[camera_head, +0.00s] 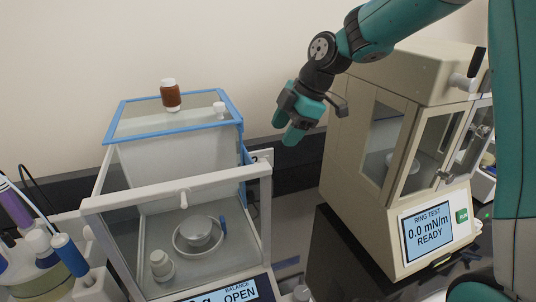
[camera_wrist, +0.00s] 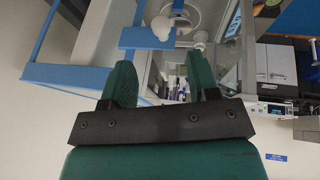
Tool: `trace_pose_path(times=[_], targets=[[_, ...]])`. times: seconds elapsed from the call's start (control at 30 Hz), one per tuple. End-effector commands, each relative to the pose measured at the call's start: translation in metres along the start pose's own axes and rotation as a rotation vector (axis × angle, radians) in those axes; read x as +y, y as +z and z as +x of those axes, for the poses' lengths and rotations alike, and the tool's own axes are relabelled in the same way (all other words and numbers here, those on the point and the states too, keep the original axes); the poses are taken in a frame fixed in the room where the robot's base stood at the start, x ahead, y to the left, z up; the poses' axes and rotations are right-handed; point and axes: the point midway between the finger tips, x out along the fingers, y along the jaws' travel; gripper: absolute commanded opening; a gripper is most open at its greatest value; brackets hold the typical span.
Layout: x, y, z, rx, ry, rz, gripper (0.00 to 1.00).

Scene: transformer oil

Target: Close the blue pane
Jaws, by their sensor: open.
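The blue pane (camera_head: 175,99) is a clear sheet in a blue frame, lying flat over the rear of the balance's glass case. It has a white knob (camera_head: 219,107) near its right side, and the space in front of it at the case top is uncovered. My gripper (camera_head: 287,127) is open and empty, in the air to the right of the pane and apart from it. In the wrist view, blue frame bars (camera_wrist: 75,77) show beyond the spread fingers (camera_wrist: 162,85). The balance screen (camera_head: 239,293) reads OPEN.
A brown bottle (camera_head: 170,95) stands at the pane's far edge. The balance case holds a metal dish (camera_head: 198,231) and a small white-topped jar (camera_head: 161,265). A beige ring-test machine (camera_head: 370,165) stands to the right. Blue and purple-topped tools (camera_head: 68,255) stand at the left.

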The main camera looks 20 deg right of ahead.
Motion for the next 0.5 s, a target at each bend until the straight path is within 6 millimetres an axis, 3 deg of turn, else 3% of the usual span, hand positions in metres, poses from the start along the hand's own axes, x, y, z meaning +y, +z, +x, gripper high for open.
trace_pose_path(times=[0.3, 0.5], targets=[[-0.001, -0.002, 0.065, -0.001, -0.005, 0.000, 0.55], [0.000, -0.001, 0.087, 0.000, -0.001, -0.001, 0.55]])
